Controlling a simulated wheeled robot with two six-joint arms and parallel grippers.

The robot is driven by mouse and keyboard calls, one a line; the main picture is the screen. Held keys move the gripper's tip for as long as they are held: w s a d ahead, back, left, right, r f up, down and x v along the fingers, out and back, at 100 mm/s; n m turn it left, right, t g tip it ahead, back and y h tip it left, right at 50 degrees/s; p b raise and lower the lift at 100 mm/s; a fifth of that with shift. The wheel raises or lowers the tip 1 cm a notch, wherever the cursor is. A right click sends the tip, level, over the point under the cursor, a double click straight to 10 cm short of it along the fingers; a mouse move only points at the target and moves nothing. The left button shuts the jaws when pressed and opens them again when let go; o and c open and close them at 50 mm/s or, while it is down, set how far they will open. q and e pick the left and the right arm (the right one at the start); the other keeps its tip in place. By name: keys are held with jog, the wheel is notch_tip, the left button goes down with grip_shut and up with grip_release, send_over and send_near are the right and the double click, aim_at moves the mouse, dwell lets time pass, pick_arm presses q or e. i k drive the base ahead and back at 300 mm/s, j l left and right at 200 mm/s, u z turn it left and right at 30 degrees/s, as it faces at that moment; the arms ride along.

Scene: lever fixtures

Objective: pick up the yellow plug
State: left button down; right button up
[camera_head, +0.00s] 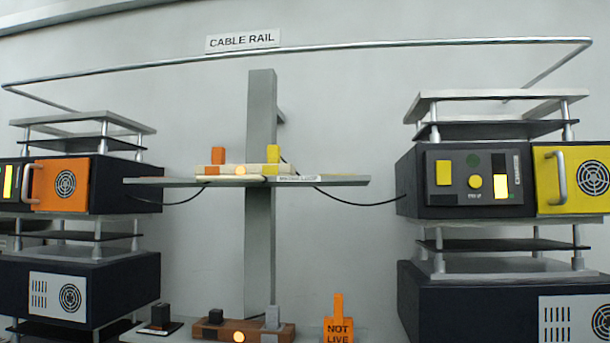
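The yellow plug (273,154) stands upright at the right end of a cream power strip (206,170) on a narrow grey shelf (345,180) in the middle of the head view. An orange plug (218,155) stands upright further left on the same strip. An orange light (239,170) glows on the strip between the two plugs. Neither of my grippers is in view, and nothing touches the yellow plug from outside.
A grey post (261,110) rises behind the shelf. Dark cables (350,201) hang from the shelf towards the orange-door unit (62,185) and yellow-door unit (575,180). Below are a brown strip (255,327) with plugs and an orange NOT LIVE sign (338,325).

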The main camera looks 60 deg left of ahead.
aim_at(273, 151)
jog(key=u, duration=2)
